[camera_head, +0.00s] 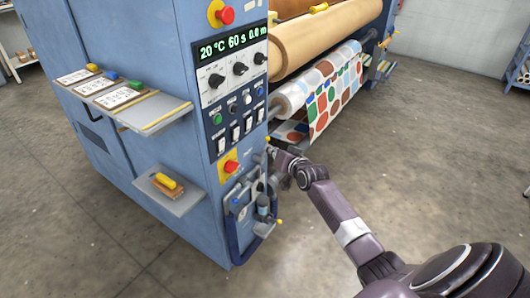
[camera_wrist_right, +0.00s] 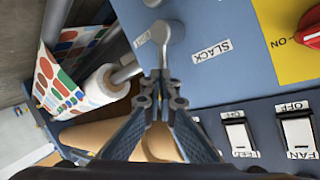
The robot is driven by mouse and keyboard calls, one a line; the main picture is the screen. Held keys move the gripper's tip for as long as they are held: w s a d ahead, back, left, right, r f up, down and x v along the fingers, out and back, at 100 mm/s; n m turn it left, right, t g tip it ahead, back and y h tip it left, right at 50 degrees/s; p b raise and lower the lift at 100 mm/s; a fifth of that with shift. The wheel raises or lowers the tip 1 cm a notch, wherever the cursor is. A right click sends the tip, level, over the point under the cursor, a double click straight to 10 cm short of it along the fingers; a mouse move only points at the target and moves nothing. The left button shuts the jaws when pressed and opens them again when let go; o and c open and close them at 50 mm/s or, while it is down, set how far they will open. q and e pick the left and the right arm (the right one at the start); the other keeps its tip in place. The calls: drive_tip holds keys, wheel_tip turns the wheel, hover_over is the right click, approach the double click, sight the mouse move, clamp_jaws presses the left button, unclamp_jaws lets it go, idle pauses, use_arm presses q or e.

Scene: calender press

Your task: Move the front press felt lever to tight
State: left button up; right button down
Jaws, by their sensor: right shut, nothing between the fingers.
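The felt lever (camera_wrist_right: 168,32) shows in the right wrist view as a grey rounded piece on the blue panel. A SLACK label (camera_wrist_right: 211,50) is to its right, and a smaller label (camera_wrist_right: 144,36), hard to read, is at its left. My right gripper (camera_wrist_right: 161,76) is shut and empty, its fingertips just below the lever's grey piece; whether they touch it I cannot tell. In the head view my right gripper (camera_head: 277,156) is at the press's front right edge, where it hides most of the lever area. My left gripper is not in view.
The blue press cabinet (camera_head: 150,60) has a control panel with knobs, switches and red stop buttons (camera_head: 225,15). Shelves (camera_head: 150,110) stick out on its left. The floor at right is clear.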

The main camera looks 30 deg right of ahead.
use_arm(q)
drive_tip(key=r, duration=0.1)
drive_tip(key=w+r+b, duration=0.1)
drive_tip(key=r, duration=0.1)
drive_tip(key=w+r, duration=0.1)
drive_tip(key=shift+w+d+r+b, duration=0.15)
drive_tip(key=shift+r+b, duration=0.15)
drive_tip(key=shift+b, duration=0.1)
use_arm(e)
drive_tip(key=d+f+m+g+y, duration=0.1)
drive_tip(key=m+y, duration=0.1)
drive_tip(key=w+d+f+m+g+y, duration=0.1)
drive_tip(key=d+m, duration=0.1)
drive_tip(key=shift+w+g+y, duration=0.1)
drive_tip(key=shift+g+y, duration=0.3)
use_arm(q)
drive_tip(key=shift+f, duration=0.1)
use_arm(e)
drive_tip(key=shift+a, duration=0.1)
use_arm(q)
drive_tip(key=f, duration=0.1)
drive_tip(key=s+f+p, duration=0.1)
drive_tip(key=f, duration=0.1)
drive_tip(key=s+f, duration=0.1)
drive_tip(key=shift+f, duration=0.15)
use_arm(e)
drive_tip(key=shift+s+a+f, duration=0.25)
drive_tip(key=shift+s+a, duration=0.05)
drive_tip(key=shift+a, duration=0.35)
